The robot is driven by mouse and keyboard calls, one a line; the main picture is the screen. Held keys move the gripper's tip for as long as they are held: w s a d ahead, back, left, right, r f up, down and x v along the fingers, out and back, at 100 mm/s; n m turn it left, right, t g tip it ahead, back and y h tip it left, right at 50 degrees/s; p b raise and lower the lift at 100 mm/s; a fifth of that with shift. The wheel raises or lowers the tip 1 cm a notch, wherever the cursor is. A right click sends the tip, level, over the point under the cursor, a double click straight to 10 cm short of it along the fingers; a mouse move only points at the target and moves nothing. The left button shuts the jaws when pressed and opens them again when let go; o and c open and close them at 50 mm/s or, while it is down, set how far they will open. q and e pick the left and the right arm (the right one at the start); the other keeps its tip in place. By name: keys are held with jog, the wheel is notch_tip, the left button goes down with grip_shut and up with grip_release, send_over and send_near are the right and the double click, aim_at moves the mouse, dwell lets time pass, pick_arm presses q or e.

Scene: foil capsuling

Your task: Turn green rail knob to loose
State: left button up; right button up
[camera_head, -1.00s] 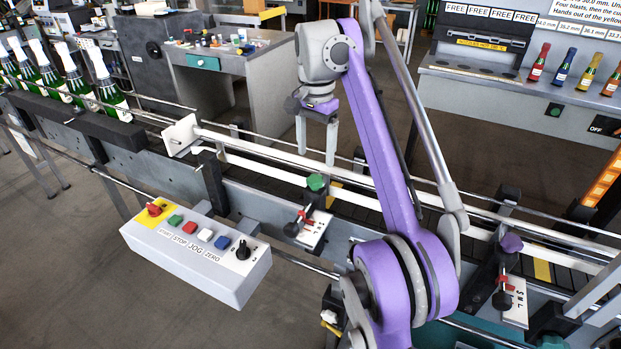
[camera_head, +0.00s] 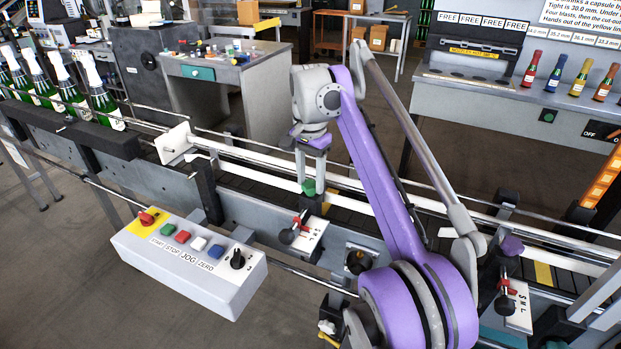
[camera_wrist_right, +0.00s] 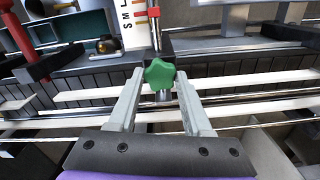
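The green rail knob (camera_head: 308,187) is a lobed star-shaped knob on the conveyor's near guide rail, above a white scale plate (camera_head: 312,236) with red marks. In the right wrist view the green knob (camera_wrist_right: 160,73) sits upright on a metal post, between my fingertips. My right gripper (camera_head: 310,178) points down over the knob, and its fingers are open. The wrist view shows the right gripper (camera_wrist_right: 160,80) with a gap between each finger and the knob. My left gripper is not in view.
A purple knob (camera_head: 511,246) with a similar scale plate stands further right along the rail. A control box (camera_head: 187,262) with coloured buttons is at the front left. Green bottles (camera_head: 105,103) stand at the conveyor's left end. A bench with small bottles is at the back right.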

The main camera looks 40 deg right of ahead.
grip_shut()
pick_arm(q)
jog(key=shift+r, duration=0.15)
pick_arm(e)
jog(key=n+p, duration=0.2)
jog(key=n, duration=0.1)
jog(key=shift+r+p, duration=0.2)
jog(key=shift+p, duration=0.1)
jog(key=n+p, duration=0.2)
jog(key=n, duration=0.2)
jog(key=n+p, duration=0.1)
jog(key=n, duration=0.3)
jog(key=shift+p, duration=0.4)
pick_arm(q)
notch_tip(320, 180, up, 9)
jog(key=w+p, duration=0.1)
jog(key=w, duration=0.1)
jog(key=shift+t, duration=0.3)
pick_arm(e)
jog(key=shift+f+n, duration=0.1)
jog(key=shift+n, duration=2.1)
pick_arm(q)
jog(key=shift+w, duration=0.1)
